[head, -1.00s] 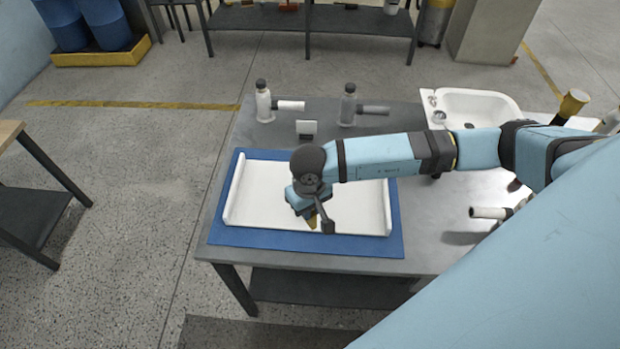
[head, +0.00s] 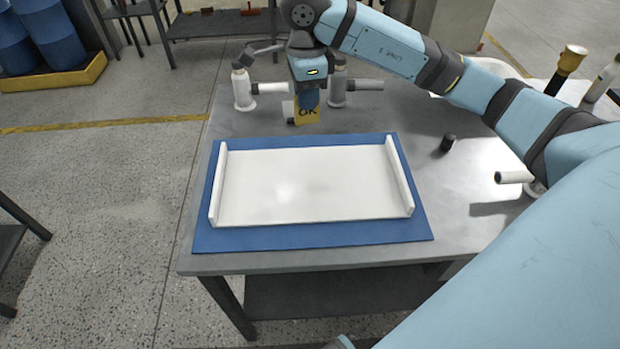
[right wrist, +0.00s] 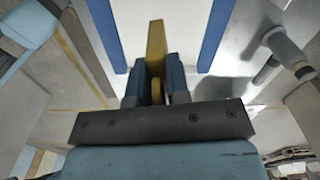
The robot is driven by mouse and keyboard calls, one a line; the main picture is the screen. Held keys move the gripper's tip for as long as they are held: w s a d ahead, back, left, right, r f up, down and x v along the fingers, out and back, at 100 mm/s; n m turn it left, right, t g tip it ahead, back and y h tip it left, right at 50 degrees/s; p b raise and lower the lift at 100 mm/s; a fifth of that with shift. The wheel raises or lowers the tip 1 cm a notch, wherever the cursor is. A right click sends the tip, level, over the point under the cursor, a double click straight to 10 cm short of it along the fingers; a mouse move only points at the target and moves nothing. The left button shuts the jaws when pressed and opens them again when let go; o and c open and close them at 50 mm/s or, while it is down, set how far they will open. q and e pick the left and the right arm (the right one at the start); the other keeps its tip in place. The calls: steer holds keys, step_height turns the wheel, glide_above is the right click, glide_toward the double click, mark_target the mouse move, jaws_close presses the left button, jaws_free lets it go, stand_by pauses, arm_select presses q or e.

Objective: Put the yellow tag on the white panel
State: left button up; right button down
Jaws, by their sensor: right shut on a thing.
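The yellow tag (head: 308,114), with dark lettering, is held upright in my right gripper (head: 309,97) beyond the far edge of the white panel. My right gripper is shut on it; in the right wrist view the yellow tag (right wrist: 156,45) sticks out from between the two fingers of the right gripper (right wrist: 156,80). The white panel (head: 310,185) lies flat on a blue mat (head: 310,237), with a raised lip along its left and right sides. Its top is bare. The tag and panel are apart in the head view. My left gripper is not in view.
Two sprayer-like bottles (head: 243,90) (head: 338,90) stand at the table's back, beside the gripper. A black cylinder (head: 447,143) and another white bottle (head: 515,178) are at right.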

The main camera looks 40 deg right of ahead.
steer(key=shift+d+r+m+b, duration=0.3)
steer(key=shift+m+b, duration=0.05)
steer(key=shift+m, duration=0.45)
steer(key=b, duration=0.1)
glide_toward(310, 181)
steer(key=shift+w+f+b, duration=0.1)
steer(key=shift+f+b, duration=0.25)
steer(key=shift+f, duration=1.15)
steer(key=shift+f, duration=0.15)
steer(key=c, duration=1.1)
jaws_free()
